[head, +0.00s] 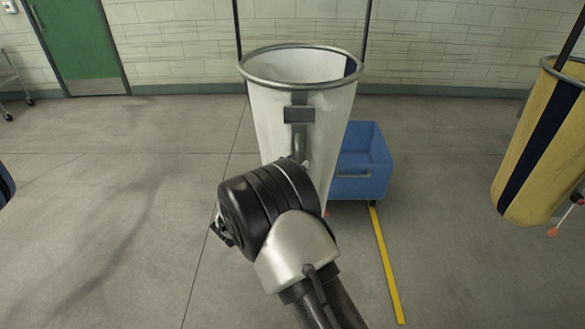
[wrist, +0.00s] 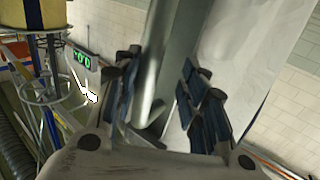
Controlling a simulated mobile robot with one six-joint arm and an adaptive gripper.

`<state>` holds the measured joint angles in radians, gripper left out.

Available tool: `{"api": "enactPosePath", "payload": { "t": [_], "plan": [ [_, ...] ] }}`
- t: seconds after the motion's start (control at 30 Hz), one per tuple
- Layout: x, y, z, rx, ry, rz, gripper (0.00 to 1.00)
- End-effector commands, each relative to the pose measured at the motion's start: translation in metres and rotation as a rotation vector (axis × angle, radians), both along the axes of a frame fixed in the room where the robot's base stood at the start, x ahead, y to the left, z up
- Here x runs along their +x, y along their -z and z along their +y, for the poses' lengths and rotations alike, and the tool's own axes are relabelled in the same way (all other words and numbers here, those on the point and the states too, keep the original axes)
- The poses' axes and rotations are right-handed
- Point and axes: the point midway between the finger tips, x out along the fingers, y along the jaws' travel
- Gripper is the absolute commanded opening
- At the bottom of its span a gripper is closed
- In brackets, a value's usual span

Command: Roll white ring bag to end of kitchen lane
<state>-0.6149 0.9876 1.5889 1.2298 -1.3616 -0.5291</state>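The white ring bag (head: 335,115) hangs upright in front of me from dark straps, with a round metal ring (head: 243,78) at its mouth. A grey block (head: 299,114) and a grey vertical bar (head: 300,139) show on its near side. My wrist covers the bag's lower front and hides my fingers in the head view. In the wrist view, my gripper (wrist: 160,95) is open, its blue-padded fingers on either side of the grey bar (wrist: 172,60). A small gap seems to show at the right finger. White bag cloth (wrist: 228,80) is behind.
A blue wheeled bin (head: 362,180) stands right behind the bag. A yellow and navy bag (head: 545,135) hangs at right. A green door (head: 75,45) is at back left.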

Motion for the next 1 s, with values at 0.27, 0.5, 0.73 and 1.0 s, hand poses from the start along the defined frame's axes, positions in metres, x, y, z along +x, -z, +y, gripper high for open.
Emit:
{"api": "enactPosePath", "payload": {
  "t": [0.27, 0.5, 0.73, 1.0],
  "plan": [
    [-0.043, 0.0, 0.029, -0.002, -0.007, 0.001, 0.38],
    [-0.082, 0.0, 0.054, -0.002, -0.006, 0.001, 0.38],
    [-0.098, 0.0, 0.063, -0.001, -0.004, -0.001, 0.38],
    [-0.099, 0.0, 0.064, -0.001, -0.003, -0.001, 0.38]
  ]
}}
